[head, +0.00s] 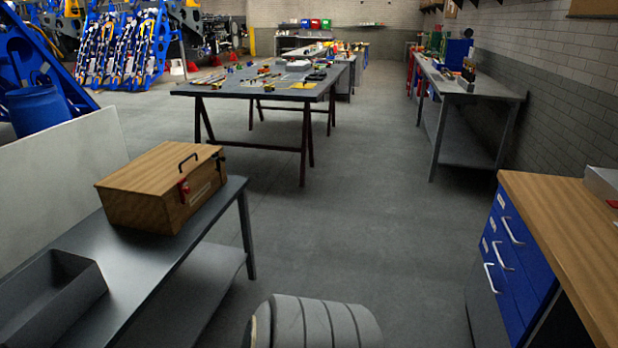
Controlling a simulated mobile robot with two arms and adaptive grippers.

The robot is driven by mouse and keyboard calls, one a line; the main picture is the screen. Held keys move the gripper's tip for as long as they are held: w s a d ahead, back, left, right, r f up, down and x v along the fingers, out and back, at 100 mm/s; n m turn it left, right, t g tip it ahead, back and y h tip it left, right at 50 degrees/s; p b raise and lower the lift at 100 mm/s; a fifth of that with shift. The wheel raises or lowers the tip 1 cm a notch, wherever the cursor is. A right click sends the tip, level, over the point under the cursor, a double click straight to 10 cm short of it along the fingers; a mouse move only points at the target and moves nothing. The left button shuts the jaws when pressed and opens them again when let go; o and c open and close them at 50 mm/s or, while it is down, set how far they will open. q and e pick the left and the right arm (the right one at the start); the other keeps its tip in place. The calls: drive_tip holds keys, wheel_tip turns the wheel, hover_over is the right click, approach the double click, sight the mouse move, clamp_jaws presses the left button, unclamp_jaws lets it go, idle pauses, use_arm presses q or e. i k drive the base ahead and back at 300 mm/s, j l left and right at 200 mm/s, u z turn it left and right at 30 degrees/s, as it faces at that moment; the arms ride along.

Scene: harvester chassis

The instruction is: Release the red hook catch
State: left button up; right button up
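A wooden box (145,188) with a dark handle (188,161) on its lid stands on a dark grey table (150,262) at the left. The lid looks closed. A small red catch (184,187) sits on the side of the box that faces right. The catch is too small to tell whether it is hooked. A dark piece of hardware (220,160) shows farther along the same side. Neither of my grippers is in view.
A grey open tray (78,300) lies on the same table, nearer than the box. A blue drawer cabinet (515,262) with a wooden top stands at the right. A cluttered worktable (230,92) stands farther back. The grey floor (380,215) between is clear.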

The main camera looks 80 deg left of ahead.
sight(187, 191)
drive_tip(key=u, duration=3.55)
drive_tip(key=i+l+u, duration=0.1)
drive_tip(key=u, duration=0.25)
drive_tip(key=i+l+u, duration=0.1)
drive_tip(key=u, duration=0.2)
drive_tip(key=i+l+u, duration=0.15)
drive_tip(key=l, duration=0.3)
drive_tip(key=i+l+u, duration=0.15)
drive_tip(key=l, duration=0.3)
drive_tip(key=i+l+u, duration=0.15)
drive_tip(key=l, duration=0.35)
drive_tip(key=l+u, duration=0.15)
drive_tip(key=l, duration=0.3)
drive_tip(key=i+l, duration=0.1)
drive_tip(key=l, duration=0.5)
drive_tip(key=i+l, duration=0.1)
drive_tip(key=l, duration=0.45)
drive_tip(key=i+l, duration=0.1)
drive_tip(key=l, duration=0.5)
drive_tip(key=i+l+u, duration=0.1)
drive_tip(key=l, duration=0.45)
drive_tip(key=i+l, duration=0.1)
drive_tip(key=l, duration=0.5)
drive_tip(key=i+l, duration=0.1)
drive_tip(key=l, duration=0.5)
